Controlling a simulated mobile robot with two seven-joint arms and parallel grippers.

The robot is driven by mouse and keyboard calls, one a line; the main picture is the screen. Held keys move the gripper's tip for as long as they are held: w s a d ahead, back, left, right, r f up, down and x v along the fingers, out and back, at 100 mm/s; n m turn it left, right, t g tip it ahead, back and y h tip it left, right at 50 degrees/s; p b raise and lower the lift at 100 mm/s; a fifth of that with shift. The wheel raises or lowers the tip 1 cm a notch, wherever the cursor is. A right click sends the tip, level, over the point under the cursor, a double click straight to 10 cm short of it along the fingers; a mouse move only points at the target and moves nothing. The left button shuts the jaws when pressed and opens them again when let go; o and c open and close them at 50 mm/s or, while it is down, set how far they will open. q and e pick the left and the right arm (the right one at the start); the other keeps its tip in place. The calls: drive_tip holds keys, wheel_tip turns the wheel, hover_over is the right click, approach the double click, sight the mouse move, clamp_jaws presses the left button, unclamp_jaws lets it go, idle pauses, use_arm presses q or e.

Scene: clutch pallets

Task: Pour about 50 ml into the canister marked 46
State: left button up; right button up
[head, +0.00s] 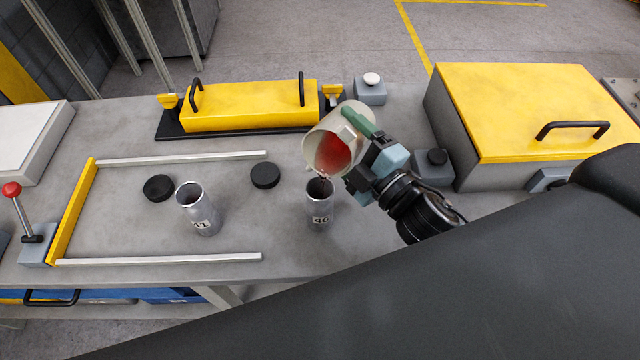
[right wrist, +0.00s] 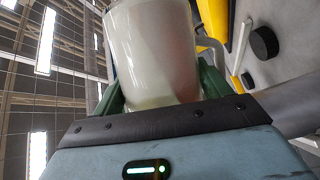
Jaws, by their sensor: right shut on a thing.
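The canister marked 46 (head: 320,210) stands upright and open on the grey bench in the head view. My right gripper (head: 362,130) is shut on a whitish translucent beaker (head: 318,130). The beaker is tilted over the canister with its rim close above the opening. Red liquid (head: 332,155) lies against its lower side, and a thin dark trickle seems to reach the mouth. The held beaker (right wrist: 155,50) fills the top of the right wrist view; the canister's liquid level cannot be made out. My left gripper is not in view.
Another open canister, marked 31 or similar (head: 197,212), stands to the left. Two black lids (head: 158,188) (head: 265,176) lie nearby. Metal rails (head: 160,259) and a yellow bar (head: 72,212) frame this area. A yellow-lidded box (head: 520,100) stands at right, a yellow handled cover (head: 250,108) behind.

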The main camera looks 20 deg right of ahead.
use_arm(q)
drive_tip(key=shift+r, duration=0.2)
use_arm(e)
drive_tip(key=shift+r+n, duration=0.3)
drive_tip(key=shift+r, duration=0.1)
idle(0.7)
